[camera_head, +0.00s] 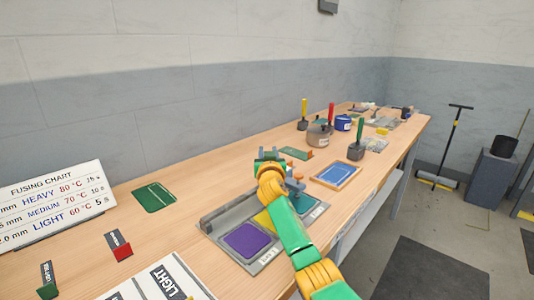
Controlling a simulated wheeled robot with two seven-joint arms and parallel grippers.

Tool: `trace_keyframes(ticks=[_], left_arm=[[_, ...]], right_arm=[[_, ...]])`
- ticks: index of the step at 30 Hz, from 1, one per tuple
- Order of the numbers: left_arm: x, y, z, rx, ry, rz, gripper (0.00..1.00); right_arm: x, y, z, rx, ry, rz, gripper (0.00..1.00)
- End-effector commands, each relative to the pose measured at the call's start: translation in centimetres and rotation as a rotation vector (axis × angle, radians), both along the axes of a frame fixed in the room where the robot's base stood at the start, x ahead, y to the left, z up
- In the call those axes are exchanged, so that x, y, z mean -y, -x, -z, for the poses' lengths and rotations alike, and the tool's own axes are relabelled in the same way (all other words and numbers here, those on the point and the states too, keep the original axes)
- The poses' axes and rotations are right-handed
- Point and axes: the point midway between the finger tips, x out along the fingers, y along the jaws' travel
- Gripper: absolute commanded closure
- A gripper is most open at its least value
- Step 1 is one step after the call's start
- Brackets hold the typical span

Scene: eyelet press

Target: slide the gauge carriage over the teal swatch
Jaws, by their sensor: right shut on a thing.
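The grey gauge base (212,224) lies on the wooden bench in the middle of the view. It holds a purple swatch (247,239) at the near end, a yellow swatch (264,220) in the middle and a teal swatch (304,203) at the far end. My right arm crosses the base and hides part of the yellow and teal swatches. My right gripper (268,158) is over the far part of the base, shut on what seems to be the gauge carriage (296,186), a grey-blue part mostly hidden behind my arm. My left gripper is not in view.
A fusing chart (55,203) stands at left, near a green mat (153,197) and a red-ended tag (119,246). A blue wood-framed tray (336,174) lies beyond the base. Bench around the base's left side is clear.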

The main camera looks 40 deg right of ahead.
Motion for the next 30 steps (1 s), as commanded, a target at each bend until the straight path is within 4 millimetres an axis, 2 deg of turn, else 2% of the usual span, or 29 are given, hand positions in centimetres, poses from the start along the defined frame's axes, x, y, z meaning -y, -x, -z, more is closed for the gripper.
trace_keyframes(ticks=[2, 3, 5, 6, 17, 30], left_arm=[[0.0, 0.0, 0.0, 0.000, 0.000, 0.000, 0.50], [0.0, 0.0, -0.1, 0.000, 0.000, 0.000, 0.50], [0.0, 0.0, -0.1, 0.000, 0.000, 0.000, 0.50], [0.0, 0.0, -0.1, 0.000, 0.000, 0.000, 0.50], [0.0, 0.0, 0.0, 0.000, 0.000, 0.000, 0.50], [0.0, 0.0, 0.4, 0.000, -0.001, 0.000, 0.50]], right_arm=[[0.1, 0.1, -0.4, 0.006, 0.005, 0.003, 1.00], [0.1, 0.1, -0.4, 0.005, 0.006, 0.003, 0.53], [0.1, 0.1, -0.4, 0.005, 0.005, 0.003, 0.37], [0.1, 0.1, -0.4, 0.005, 0.005, 0.003, 0.34], [-0.2, 0.3, -0.2, 0.003, 0.004, 0.001, 0.34], [-3.6, 4.5, -0.1, 0.004, 0.002, 0.001, 0.34]])
